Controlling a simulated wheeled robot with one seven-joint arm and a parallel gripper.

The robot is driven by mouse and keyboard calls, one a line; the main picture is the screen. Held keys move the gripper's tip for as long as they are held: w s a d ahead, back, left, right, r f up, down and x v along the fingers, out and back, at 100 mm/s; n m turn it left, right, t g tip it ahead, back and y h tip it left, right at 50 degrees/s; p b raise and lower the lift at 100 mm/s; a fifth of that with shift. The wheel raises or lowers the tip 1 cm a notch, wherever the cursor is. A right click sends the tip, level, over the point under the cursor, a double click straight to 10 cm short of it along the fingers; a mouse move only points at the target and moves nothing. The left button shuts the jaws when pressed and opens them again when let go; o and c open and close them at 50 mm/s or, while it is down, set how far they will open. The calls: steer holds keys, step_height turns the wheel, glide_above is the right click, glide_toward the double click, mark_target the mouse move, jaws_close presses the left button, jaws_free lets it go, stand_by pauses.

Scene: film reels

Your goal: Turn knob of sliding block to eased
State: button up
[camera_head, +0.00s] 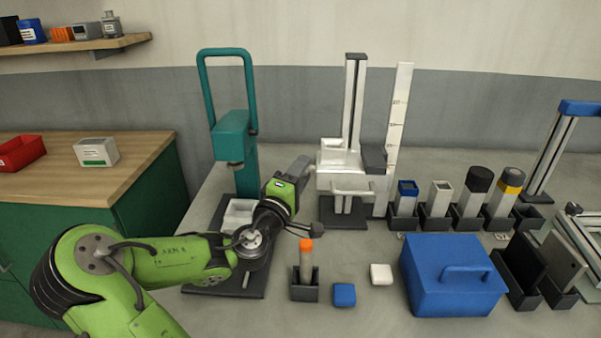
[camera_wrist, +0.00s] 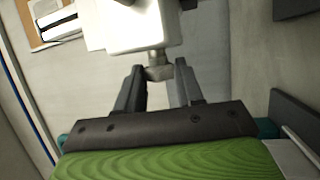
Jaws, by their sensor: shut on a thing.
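The sliding block (camera_head: 345,182) is a white carriage on an upright metal post (camera_head: 355,100) with a dark base. It shows large at the top of the wrist view (camera_wrist: 140,28). Its knob (camera_wrist: 159,72) is a small grey metal piece sticking out of the block toward my gripper. My gripper (camera_head: 305,165) reaches the left side of the block. In the wrist view my gripper (camera_wrist: 158,76) has its two dark fingers on either side of the knob, shut on it. The knob is mostly hidden in the head view. I cannot read any knob marking.
A teal press (camera_head: 238,135) stands left of the post, close behind my arm. A white scale (camera_head: 399,120) stands right of it. An orange-topped cylinder (camera_head: 306,255), a blue box (camera_head: 450,295) and several holders with blocks stand in front and to the right.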

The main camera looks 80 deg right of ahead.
steer(key=o, duration=1)
steer(key=shift+o, duration=0.2)
steer(key=shift+r, duration=0.1)
